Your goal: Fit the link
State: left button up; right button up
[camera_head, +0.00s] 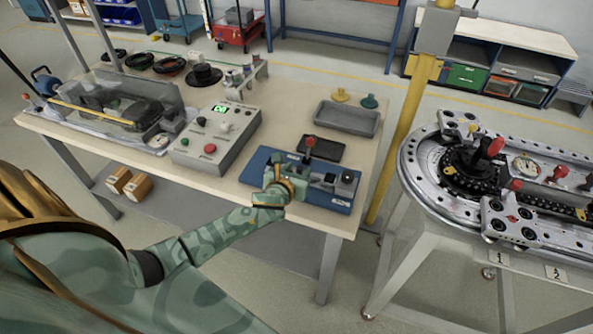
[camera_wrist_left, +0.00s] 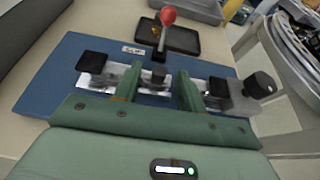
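My left gripper (camera_head: 283,186) is over the front of the blue fixture board (camera_head: 256,168) on the bench. In the left wrist view its two fingers (camera_wrist_left: 158,88) are apart, astride the middle of a silver metal strip (camera_wrist_left: 155,101). A small dark piece (camera_wrist_left: 158,76) shows between the fingers; I cannot tell whether they touch it. A red-knobbed lever (camera_wrist_left: 168,16) rises behind it. I cannot make out a separate link. My right gripper is not in view.
A black tray (camera_wrist_left: 183,39) with small yellowish bits lies behind the fixture, and a grey bin (camera_head: 347,119) behind that. A control box (camera_head: 215,138) with a red button stands to the left. The oval ring track (camera_head: 430,190) stands right, past a yellow post (camera_head: 403,130).

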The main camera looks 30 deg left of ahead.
pick_arm(q)
jog(key=shift+s, duration=0.1)
jog(key=shift+s+d+r, duration=0.1)
jog(key=shift+s+r, duration=0.1)
jog(key=shift+s, duration=0.05)
jog(key=p+v, duration=0.4)
jog(key=v, duration=1.1)
jog(key=shift+s, duration=0.3)
jog(key=shift+d, duration=0.1)
